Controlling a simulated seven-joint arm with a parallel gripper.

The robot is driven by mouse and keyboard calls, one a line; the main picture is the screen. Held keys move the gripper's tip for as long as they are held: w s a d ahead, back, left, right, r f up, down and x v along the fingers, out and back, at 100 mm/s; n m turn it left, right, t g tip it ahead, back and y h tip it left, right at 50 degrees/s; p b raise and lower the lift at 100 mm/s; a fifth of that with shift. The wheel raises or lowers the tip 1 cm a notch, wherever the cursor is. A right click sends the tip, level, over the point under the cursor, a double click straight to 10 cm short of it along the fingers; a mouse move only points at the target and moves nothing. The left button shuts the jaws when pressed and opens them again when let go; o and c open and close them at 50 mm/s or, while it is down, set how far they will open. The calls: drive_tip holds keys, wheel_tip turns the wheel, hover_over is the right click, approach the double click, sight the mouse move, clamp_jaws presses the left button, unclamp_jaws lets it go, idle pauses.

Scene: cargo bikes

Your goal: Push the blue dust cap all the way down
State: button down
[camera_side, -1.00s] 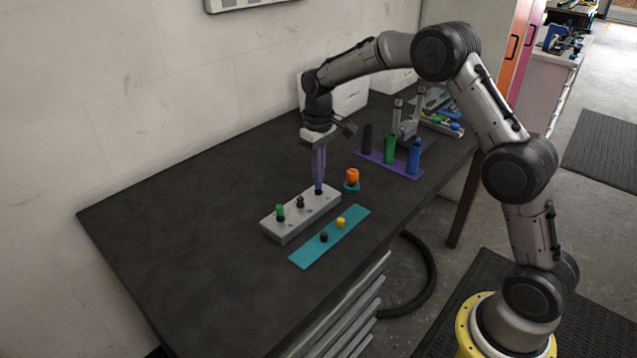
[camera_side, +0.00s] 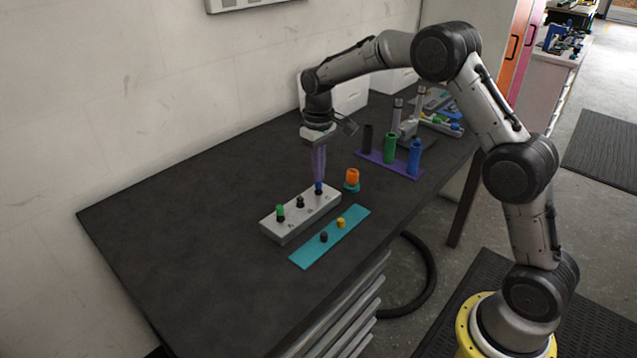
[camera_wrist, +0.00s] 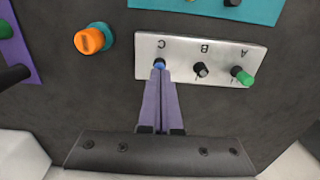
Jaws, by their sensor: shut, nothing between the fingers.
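The blue dust cap (camera_side: 319,186) is on the right-hand post of a grey block (camera_side: 290,222), at the place marked C in the wrist view. There the cap (camera_wrist: 159,63) shows just past my fingertips. My gripper (camera_side: 319,178) is shut and empty, pointing down with its purple fingers right over the cap. The tips look to be at or very near the cap's top; I cannot tell if they touch. A green cap (camera_wrist: 244,78) sits tilted at A, and a black piece (camera_wrist: 201,70) stands at B. The post under the blue cap is mostly hidden.
A teal strip (camera_side: 307,256) with a black and a yellow cap lies in front of the block. An orange-topped piece (camera_side: 352,176) on a teal base stands to the right. Black, green and blue cylinders stand on a purple strip (camera_side: 376,160) behind. The table's left side is clear.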

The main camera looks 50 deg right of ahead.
drive_tip(key=shift+w+r, duration=0.1)
drive_tip(key=shift+r, duration=2.5)
drive_tip(key=shift+r, duration=0.1)
drive_tip(key=s+a+r+t, duration=0.4)
drive_tip(key=s+r, duration=0.9)
drive_tip(key=r, duration=0.3)
drive_tip(key=s+a+t, duration=0.2)
drive_tip(key=s, duration=1.1)
drive_tip(key=s+f, duration=0.7)
drive_tip(key=f, duration=0.1)
drive_tip(key=shift+s+a+f, duration=0.2)
drive_tip(key=shift+s+a, duration=0.05)
drive_tip(key=shift+s, duration=0.05)
